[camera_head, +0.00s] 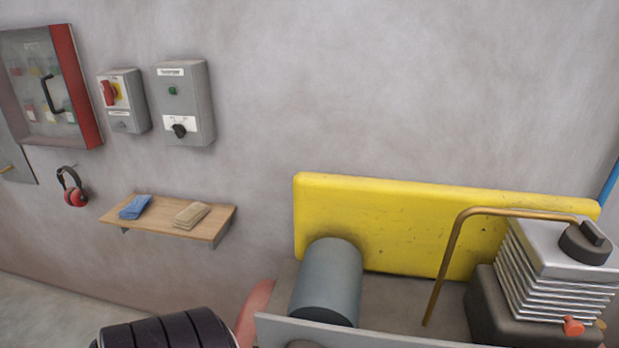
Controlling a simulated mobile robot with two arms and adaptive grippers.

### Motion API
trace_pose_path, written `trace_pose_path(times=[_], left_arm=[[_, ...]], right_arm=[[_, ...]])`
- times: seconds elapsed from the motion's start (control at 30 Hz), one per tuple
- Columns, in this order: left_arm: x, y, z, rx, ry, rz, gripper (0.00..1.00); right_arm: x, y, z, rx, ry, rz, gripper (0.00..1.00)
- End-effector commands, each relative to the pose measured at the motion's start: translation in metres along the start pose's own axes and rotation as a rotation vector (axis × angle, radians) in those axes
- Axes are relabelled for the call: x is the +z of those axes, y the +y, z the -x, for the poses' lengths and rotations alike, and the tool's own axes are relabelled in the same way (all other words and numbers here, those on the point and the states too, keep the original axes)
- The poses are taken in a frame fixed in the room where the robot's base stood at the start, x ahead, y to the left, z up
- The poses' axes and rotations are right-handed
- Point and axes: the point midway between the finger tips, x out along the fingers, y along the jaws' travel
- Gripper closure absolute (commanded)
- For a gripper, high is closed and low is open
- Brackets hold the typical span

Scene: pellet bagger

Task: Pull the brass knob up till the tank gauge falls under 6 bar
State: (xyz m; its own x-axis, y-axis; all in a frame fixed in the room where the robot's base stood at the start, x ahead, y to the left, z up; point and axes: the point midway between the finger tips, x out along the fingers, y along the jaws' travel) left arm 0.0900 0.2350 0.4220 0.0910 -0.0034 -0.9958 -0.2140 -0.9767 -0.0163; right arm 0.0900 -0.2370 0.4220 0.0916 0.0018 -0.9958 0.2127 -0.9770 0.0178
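No tank gauge shows in the head view. I cannot make out a brass knob for certain; a small brass-coloured bit (601,324) shows at the lower right edge, beside a small orange-red part (573,326). Both are by the dark base of the finned metal pump block (555,265). A copper-coloured pipe (452,250) runs from the block's top down to the left. Neither of my grippers is in view.
A yellow guard (430,225) stands behind a grey cylinder (328,282). A wooden shelf (155,226) holds a blue cloth (135,207) and a tan one (191,214). Grey switch boxes (186,103) hang above. A dark ribbed object (165,330) is cut off at the bottom.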

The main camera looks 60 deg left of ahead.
Motion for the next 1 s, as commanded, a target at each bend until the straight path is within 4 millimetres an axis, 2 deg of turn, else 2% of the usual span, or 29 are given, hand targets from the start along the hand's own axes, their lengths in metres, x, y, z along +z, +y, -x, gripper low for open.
trace_pose_path(times=[0.47, 0.6, 0.63, 0.77, 0.9, 1.0], left_arm=[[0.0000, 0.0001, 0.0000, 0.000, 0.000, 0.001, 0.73], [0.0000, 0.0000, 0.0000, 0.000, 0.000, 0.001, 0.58], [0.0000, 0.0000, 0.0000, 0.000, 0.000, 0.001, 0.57], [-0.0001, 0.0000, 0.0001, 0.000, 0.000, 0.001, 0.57], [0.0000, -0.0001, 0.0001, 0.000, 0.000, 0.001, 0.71], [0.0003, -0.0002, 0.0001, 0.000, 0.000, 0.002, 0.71]], right_arm=[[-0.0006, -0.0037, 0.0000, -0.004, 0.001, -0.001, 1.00], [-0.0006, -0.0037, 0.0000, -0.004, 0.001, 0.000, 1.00], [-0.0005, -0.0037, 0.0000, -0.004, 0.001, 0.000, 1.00], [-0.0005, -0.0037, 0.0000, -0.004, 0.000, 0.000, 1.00], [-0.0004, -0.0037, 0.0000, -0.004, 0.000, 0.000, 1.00], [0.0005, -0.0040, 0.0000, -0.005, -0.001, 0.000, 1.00]])
